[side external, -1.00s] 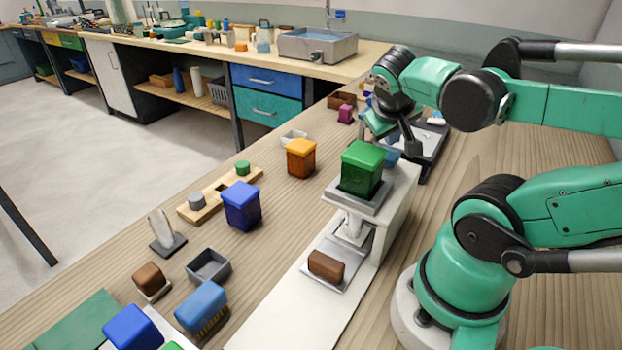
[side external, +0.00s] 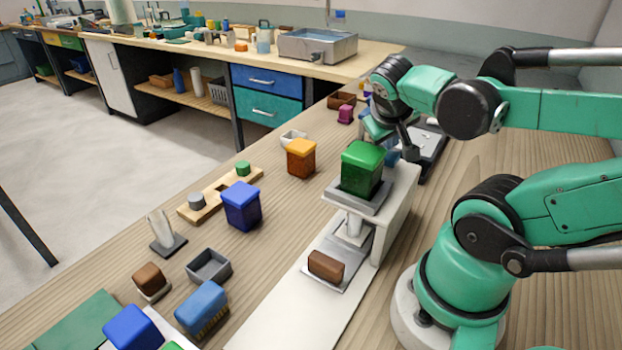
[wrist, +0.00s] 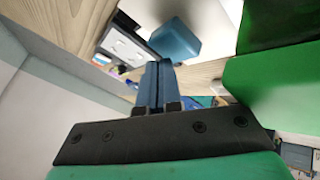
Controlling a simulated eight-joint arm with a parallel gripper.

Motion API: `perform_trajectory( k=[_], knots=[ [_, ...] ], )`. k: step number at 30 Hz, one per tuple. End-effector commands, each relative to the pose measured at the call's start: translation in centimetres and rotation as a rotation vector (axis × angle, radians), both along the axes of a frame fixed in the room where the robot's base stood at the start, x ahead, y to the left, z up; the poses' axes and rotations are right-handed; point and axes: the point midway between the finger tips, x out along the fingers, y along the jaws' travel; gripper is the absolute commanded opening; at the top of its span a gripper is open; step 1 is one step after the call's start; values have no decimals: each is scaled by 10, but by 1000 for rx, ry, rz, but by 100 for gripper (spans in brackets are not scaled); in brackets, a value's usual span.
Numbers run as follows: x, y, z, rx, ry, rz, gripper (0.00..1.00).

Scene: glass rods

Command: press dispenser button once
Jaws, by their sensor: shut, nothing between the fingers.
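The dispenser is a white stand (side external: 402,200) with a green lidded box (side external: 362,168) on top. A white spout is under its shelf, and a brown block (side external: 326,266) lies on the plate below. A green surface, apparently the box, fills the right of the wrist view (wrist: 275,88). My gripper (wrist: 159,64) is shut and empty, its two blue fingers pressed together. It is behind the green box in the side view, where its fingertips are hard to make out. A blue block (wrist: 174,41) shows just beyond the fingertips; I cannot tell whether it is the button or whether they touch.
A dark tray (side external: 432,146) lies behind the dispenser, close to my gripper. An orange box (side external: 301,158), a blue box (side external: 241,206), a wooden holder (side external: 220,190) and a grey open tray (side external: 208,266) stand left of the dispenser. Bare wood lies between them.

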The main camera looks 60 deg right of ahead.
Motion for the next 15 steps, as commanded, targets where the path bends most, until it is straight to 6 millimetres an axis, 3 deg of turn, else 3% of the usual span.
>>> perform_trajectory(
  k=[1,15],
  knots=[
    [-3,3,-7,12,1,0,0],
    [-3,3,-13,13,5,2,0]
  ],
)
